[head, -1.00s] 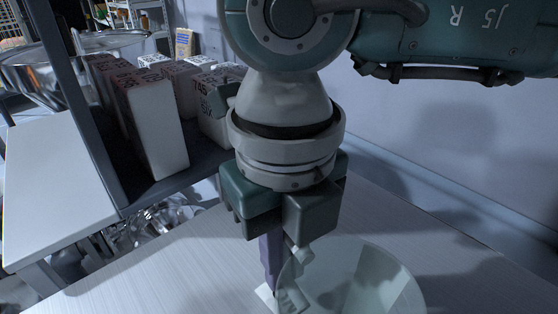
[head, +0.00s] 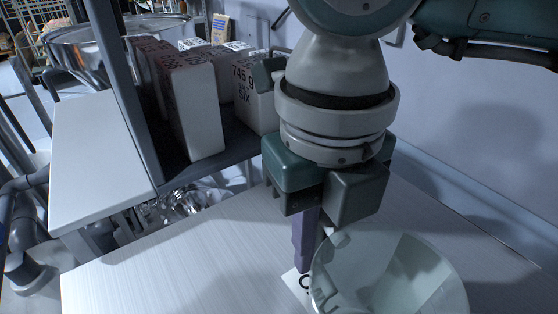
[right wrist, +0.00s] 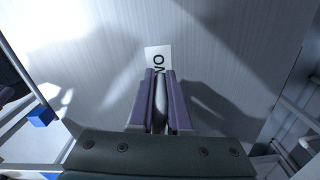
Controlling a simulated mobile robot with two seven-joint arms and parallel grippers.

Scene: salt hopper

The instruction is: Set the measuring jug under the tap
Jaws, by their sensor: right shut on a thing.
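The measuring jug (head: 415,275), a pale translucent vessel with a wide round mouth, is at the lower right of the head view above or on the pale table; its base is out of frame. My right gripper (head: 306,262) points down at the jug's left side. In the right wrist view its purple fingers (right wrist: 160,76) are shut on a narrow pale grey part, which looks like the jug's handle or edge. The rest of the jug is hidden there. My left gripper is not in view. I see no tap.
A white card with dark letters (head: 290,277) lies on the brushed table (head: 180,270) beside the fingers. A dark shelf (head: 205,168) with several white printed cartons (head: 198,110) stands behind at left. A wall runs along the right. The table's front left is clear.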

